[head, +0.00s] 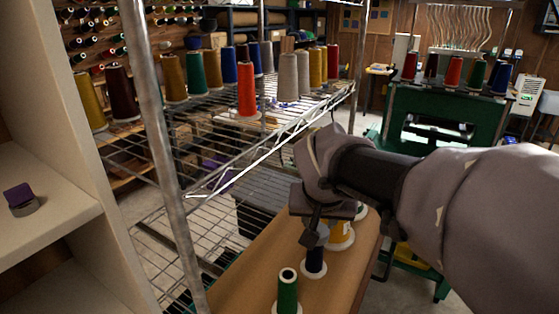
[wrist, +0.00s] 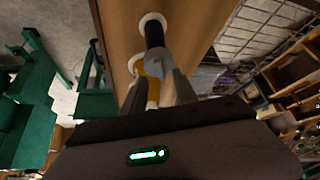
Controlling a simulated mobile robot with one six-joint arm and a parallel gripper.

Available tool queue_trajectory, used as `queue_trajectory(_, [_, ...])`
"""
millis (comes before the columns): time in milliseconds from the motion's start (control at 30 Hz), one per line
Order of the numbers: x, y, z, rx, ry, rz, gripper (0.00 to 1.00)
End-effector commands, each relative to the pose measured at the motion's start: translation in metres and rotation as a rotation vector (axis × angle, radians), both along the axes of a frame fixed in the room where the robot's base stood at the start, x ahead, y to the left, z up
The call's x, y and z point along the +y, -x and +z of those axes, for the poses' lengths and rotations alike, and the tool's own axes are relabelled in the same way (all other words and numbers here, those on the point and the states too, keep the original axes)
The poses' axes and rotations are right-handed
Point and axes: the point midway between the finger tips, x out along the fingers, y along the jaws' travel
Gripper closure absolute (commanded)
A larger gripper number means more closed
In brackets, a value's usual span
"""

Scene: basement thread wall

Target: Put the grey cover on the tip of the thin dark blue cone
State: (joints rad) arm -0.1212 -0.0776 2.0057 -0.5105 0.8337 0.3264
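The thin dark blue cone (head: 315,264) stands upright on the brown board, between a green cone and a yellow one. It also shows in the wrist view (wrist: 153,33). A small grey piece, which looks like the grey cover (head: 314,237), is at the cone's top, directly above the dark blue part. In the wrist view the grey piece (wrist: 158,56) lines up with the cone's tip; I cannot tell how far it is seated. My gripper (head: 315,228) points down at it, with its fingers (wrist: 159,76) on either side. Whether they press on it is unclear.
The green cone (head: 287,290) stands in front and the yellow cone (head: 342,236) just behind, close to my gripper. A wire shelf (head: 200,215) with several cones is at left. A purple-topped grey piece (head: 20,198) lies on the white shelf (head: 55,215).

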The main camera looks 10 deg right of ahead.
Motion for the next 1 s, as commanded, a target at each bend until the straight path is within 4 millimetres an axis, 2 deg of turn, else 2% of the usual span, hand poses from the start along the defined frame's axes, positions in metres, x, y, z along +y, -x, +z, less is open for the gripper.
queue_trajectory(33, [0.002, 0.006, 0.017, -0.005, -0.001, 0.002, 0.65])
queue_trajectory(300, [0.013, 0.050, 0.092, -0.005, 0.000, 0.003, 0.65])
queue_trajectory(433, [0.017, 0.066, 0.116, -0.004, 0.000, 0.003, 0.65])
queue_trajectory(567, [0.019, 0.074, 0.127, -0.001, -0.001, 0.002, 0.65])
queue_trajectory(633, [0.018, 0.086, 0.114, 0.005, -0.019, 0.002, 0.65])
queue_trajectory(667, [0.016, 0.096, 0.100, 0.013, -0.040, 0.001, 0.65])
queue_trajectory(800, [0.018, 0.161, 0.008, 0.038, -0.197, -0.005, 0.65])
queue_trajectory(900, [0.025, 0.195, -0.042, 0.030, -0.293, -0.020, 0.65])
queue_trajectory(1000, [0.030, 0.211, -0.066, 0.019, -0.348, -0.032, 0.65])
